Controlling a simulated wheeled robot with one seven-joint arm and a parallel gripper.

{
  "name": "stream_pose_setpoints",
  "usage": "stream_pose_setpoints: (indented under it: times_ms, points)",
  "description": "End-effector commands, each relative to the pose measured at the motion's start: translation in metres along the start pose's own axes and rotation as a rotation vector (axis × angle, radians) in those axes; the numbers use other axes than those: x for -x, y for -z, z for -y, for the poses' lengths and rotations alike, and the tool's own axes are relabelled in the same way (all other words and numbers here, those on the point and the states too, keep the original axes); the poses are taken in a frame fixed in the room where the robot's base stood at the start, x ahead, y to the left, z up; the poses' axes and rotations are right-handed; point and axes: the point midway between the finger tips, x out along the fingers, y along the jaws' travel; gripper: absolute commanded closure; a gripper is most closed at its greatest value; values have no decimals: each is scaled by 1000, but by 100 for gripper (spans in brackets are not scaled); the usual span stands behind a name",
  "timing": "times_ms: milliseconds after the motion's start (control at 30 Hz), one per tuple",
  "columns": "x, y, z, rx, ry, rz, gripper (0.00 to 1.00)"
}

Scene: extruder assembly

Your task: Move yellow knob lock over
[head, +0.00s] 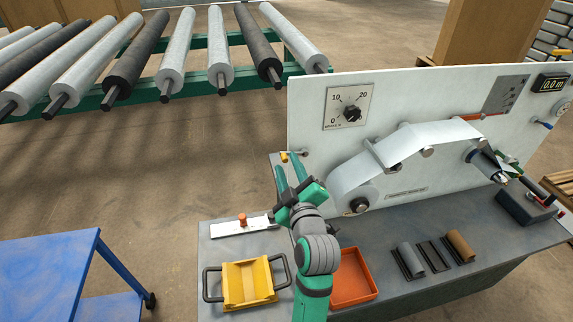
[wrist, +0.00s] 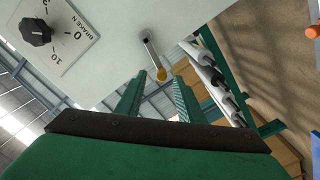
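The yellow knob lock (head: 284,156) sits at the lower left edge of the white panel, on a short grey lever. In the wrist view the yellow knob (wrist: 161,74) hangs at the end of its lever (wrist: 151,52). My gripper (head: 288,167) is open, its green fingers pointing toward the knob. In the wrist view the knob shows between the two fingertips (wrist: 159,78), or just beyond them. I cannot tell the exact depth, and no contact is visible.
The white panel (head: 308,125) carries a brake dial (head: 352,113) and a white web over rollers. The grey bench (head: 400,305) holds a yellow cradle (head: 247,283), an orange tray (head: 352,278) and an orange-knobbed slide (head: 242,226). A roller rack stands behind.

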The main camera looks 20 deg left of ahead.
Motion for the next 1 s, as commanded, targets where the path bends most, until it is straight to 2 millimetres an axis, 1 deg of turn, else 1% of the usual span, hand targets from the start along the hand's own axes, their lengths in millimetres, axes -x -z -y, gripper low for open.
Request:
stream_pose_setpoints:
  times_ms: [300,500,1000]
  points:
    - [28,0,0,-1,0,0,66]
    - [42,0,0,-1,1,0,66]
    - [48,0,0,0,2,0,66]
